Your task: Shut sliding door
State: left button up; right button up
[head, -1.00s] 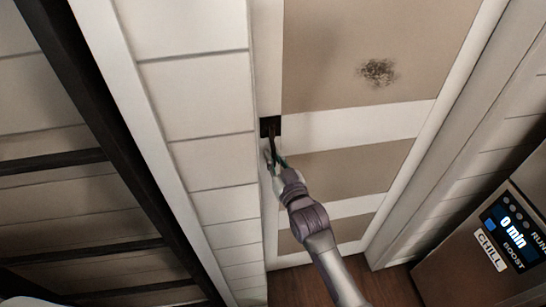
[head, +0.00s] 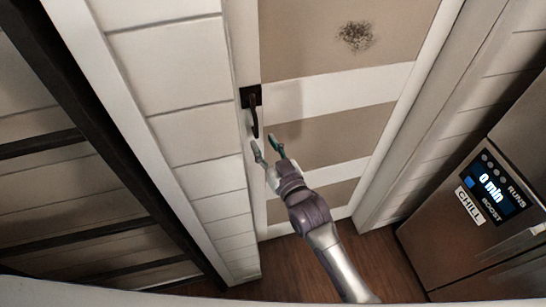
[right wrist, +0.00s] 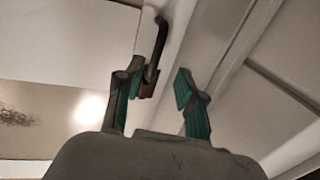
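The sliding door (head: 330,137) has beige panels in a white frame and a dark smudge near the top. It stands between a panelled wall on the left and a white frame on the right. Its black handle (head: 254,112) is at the door's left edge. My right gripper (head: 264,142) is just below the handle, with its green-padded fingers spread and nothing between them. In the right wrist view the handle (right wrist: 158,45) shows beyond the left fingertip, and I cannot tell whether they touch. My left gripper is not in view.
A white panelled wall (head: 172,75) is left of the door, with dark beams (head: 80,140) further left. A steel appliance (head: 440,225) with a lit display (head: 490,183) stands at the right. Wooden floor (head: 375,262) shows at the bottom.

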jog(key=v, duration=0.5)
jog(key=shift+s, duration=0.1)
dwell(0.3)
jog(key=s+d+f+m+g+h, duration=0.15)
jog(key=s+d+f, duration=0.25)
jog(key=f, duration=0.8)
jog(key=s+d+f+g+h+b, duration=0.1)
jog(key=s+d+f+g+h, duration=0.2)
jog(key=f, duration=0.9)
jog(key=s+d+f+g+h, duration=0.1)
jog(key=s+d+f+g, duration=0.3)
jog(key=f, duration=0.8)
pick_arm(q)
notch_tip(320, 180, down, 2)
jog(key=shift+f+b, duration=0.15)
jog(key=shift+b, duration=0.45)
pick_arm(e)
jog(key=s+d+f+g+h, duration=0.1)
jog(key=s+d+f, duration=0.3)
jog(key=s, duration=0.5)
jog(key=s+d+f+m+g+h, duration=0.1)
jog(key=s+d+f+g, duration=0.2)
jog(key=s, duration=0.7)
jog(key=s+d+f+m+g+h, duration=0.1)
jog(key=s+d+f+g, duration=0.1)
jog(key=s+d+f, duration=0.5)
jog(key=s+f, duration=0.3)
jog(key=shift+s, duration=0.25)
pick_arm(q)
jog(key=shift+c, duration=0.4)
